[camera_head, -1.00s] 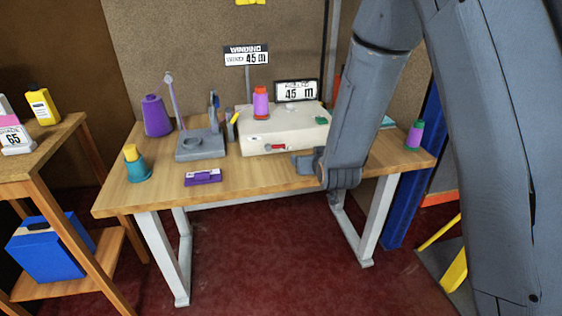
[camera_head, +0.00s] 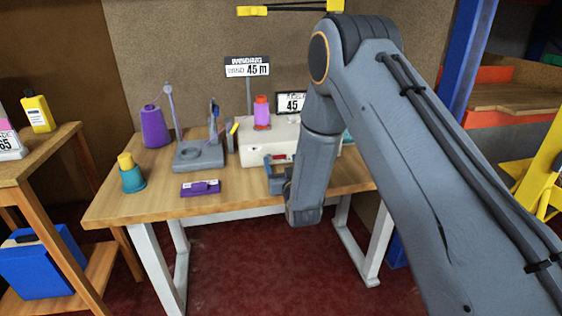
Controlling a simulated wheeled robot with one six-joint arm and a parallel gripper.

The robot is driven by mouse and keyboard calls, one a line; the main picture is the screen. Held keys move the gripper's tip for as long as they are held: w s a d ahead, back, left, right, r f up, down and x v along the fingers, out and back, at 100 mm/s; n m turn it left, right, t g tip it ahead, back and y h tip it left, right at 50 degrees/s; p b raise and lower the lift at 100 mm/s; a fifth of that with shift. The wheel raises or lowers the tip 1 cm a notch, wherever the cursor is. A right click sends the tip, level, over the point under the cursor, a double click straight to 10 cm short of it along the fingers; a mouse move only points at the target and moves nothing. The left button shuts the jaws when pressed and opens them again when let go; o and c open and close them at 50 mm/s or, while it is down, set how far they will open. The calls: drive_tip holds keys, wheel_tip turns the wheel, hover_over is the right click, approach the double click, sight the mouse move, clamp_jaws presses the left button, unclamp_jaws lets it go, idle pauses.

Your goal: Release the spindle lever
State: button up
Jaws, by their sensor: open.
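I cannot tell whether a finger touches the lever. My forearm covers the right part of the machine.
A grey thread stand (camera_head: 199,157) and a purple cone (camera_head: 155,127) stand left of the machine. A teal pot (camera_head: 132,180) and a flat purple block (camera_head: 200,188) lie near the table's front. A side shelf (camera_head: 55,152) is at left.

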drive_tip(key=shift+w+a, duration=0.15)
drive_tip(key=shift+w, duration=0.4)
drive_tip(key=c, duration=1.1)
drive_tip(key=shift+o, duration=0.2)
